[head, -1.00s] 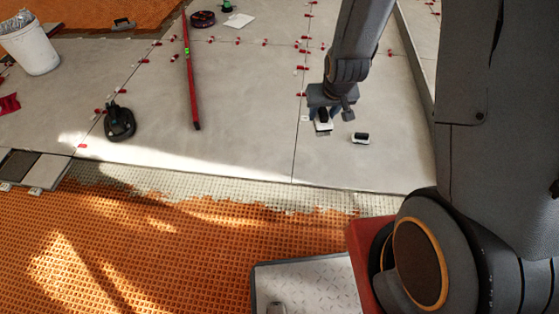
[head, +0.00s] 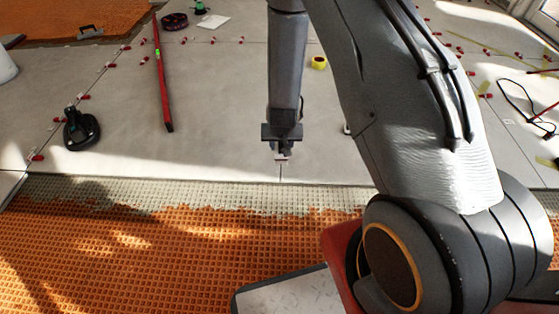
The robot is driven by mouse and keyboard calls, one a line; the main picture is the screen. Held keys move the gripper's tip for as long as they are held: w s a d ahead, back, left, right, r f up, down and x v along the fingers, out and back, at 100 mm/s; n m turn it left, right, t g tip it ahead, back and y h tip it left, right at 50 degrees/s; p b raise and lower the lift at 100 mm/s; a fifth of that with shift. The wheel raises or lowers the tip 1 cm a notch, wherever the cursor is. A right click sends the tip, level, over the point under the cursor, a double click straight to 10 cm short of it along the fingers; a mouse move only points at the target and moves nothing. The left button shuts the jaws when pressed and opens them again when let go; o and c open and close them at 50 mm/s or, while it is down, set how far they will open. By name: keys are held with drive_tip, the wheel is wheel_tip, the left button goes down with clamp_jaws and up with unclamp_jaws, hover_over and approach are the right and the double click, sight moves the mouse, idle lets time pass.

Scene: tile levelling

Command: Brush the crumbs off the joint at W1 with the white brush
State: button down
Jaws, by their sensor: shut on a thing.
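My gripper (head: 282,148) points down, low over the grey tiles near their front edge. It is shut on a small pale thing (head: 282,157), which looks like the white brush; the gripper hides most of it. A thin tile joint (head: 281,173) runs from just below the held thing to the front edge of the tiles. My arm covers the joint further back. I cannot tell whether the held thing touches the tile. No W1 mark is readable, and crumbs are too small to make out.
A small white thing (head: 347,129) shows partly behind my arm. A red level (head: 162,85) and a black suction cup (head: 81,130) lie to the left. Orange matting (head: 130,250) lies in front, and a black cable (head: 520,105) at right.

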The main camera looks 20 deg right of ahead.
drive_tip(key=shift+m, duration=0.3)
drive_tip(key=x, duration=0.2)
drive_tip(key=b+x, duration=0.1)
drive_tip(key=x, duration=0.1)
drive_tip(key=s+b+x, duration=0.1)
drive_tip(key=x, duration=0.1)
drive_tip(key=shift+a+f, duration=0.25)
drive_tip(key=shift+f, duration=0.15)
wheel_tip(320, 180, down, 6)
drive_tip(key=b, duration=0.6)
drive_tip(key=shift+f+b, duration=0.25)
drive_tip(key=shift+b, duration=0.1)
drive_tip(key=shift+p, duration=0.35)
drive_tip(key=shift+f+b, duration=0.3)
drive_tip(key=shift+f, duration=0.35)
drive_tip(key=shift+w, duration=0.1)
drive_tip(key=shift+w+d+r, duration=0.1)
drive_tip(key=shift+w+d, duration=0.15)
drive_tip(key=shift+w, duration=0.4)
drive_tip(key=shift+w+d, duration=0.2)
drive_tip(key=shift+w, duration=0.4)
drive_tip(key=shift+w+d, duration=0.25)
drive_tip(key=shift+w, duration=0.4)
drive_tip(key=shift+w, duration=0.1)
drive_tip(key=shift+w+d, duration=0.3)
drive_tip(key=shift+w, duration=0.6)
drive_tip(key=shift+w+d, duration=0.35)
drive_tip(key=shift+w, duration=0.55)
drive_tip(key=shift+w+d, duration=0.3)
drive_tip(key=shift+w, duration=0.65)
